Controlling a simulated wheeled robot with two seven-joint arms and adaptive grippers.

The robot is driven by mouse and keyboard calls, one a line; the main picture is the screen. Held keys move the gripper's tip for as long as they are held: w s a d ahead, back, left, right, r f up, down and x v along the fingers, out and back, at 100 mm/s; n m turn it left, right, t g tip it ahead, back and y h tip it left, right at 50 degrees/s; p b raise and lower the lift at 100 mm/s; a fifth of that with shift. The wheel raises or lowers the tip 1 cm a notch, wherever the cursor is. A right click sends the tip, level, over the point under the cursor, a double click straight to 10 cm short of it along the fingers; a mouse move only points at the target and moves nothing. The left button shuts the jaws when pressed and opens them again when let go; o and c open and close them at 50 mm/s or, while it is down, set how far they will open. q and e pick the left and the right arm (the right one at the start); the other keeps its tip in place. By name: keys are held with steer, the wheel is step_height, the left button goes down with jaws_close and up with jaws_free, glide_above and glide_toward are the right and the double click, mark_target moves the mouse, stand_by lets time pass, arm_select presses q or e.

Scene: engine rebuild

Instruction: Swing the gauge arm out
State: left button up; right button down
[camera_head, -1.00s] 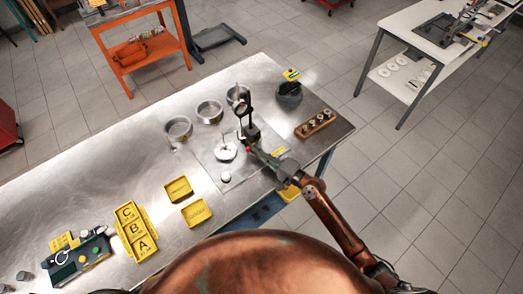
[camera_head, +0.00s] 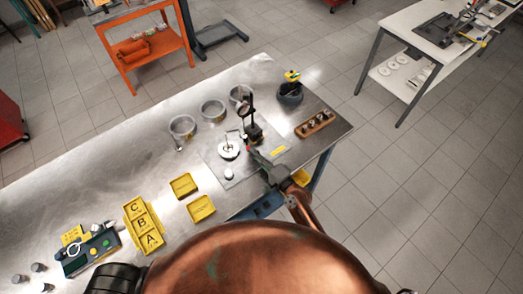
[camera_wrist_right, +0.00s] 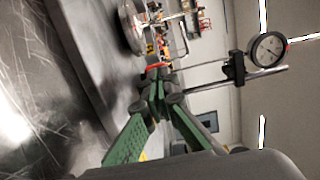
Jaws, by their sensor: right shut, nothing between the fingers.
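The gauge stand (camera_head: 253,130) is a dark upright post on a base on the metal plate. Its round dial gauge (camera_wrist_right: 268,49) has a white face and shows beside the post in the right wrist view. In the head view the gauge end (camera_head: 243,104) overlaps a metal ring behind it. My right gripper (camera_head: 252,152) is shut and empty, close in front of the stand's base. Its green fingers (camera_wrist_right: 158,78) meet at the tips in the wrist view. I cannot tell whether they touch the stand. My left gripper is out of view.
A round white part (camera_head: 229,149) lies on the plate left of the stand. Several metal rings (camera_head: 183,127) stand behind it. A wooden block with small parts (camera_head: 315,123) lies to the right. Yellow trays (camera_head: 201,208) and a control box (camera_head: 90,250) are at the left.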

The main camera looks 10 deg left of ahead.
steer(key=shift+s+a+p, duration=0.25)
steer(key=shift+a+p, duration=0.1)
steer(key=shift+a, duration=0.15)
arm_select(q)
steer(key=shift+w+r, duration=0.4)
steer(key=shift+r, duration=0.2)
arm_select(e)
steer(key=shift+s+a, duration=0.25)
steer(key=shift+a, duration=0.3)
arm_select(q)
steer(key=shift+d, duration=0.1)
arm_select(e)
steer(key=shift+d, duration=0.3)
steer(key=d, duration=0.1)
steer(key=s+d, duration=0.1)
steer(key=d, duration=0.2)
steer(key=shift+s+f+b, duration=0.2)
steer(key=shift+s+b, duration=0.1)
steer(key=shift+b, duration=0.1)
steer(key=v, duration=0.5)
steer(key=s+a+v, duration=0.1)
steer(key=v, duration=0.1)
steer(key=shift+s+d+r+b, duration=0.15)
steer(key=shift+s+b, duration=0.15)
steer(key=shift+b, duration=0.05)
steer(key=shift+s+d, duration=0.3)
steer(key=shift+s, duration=0.2)
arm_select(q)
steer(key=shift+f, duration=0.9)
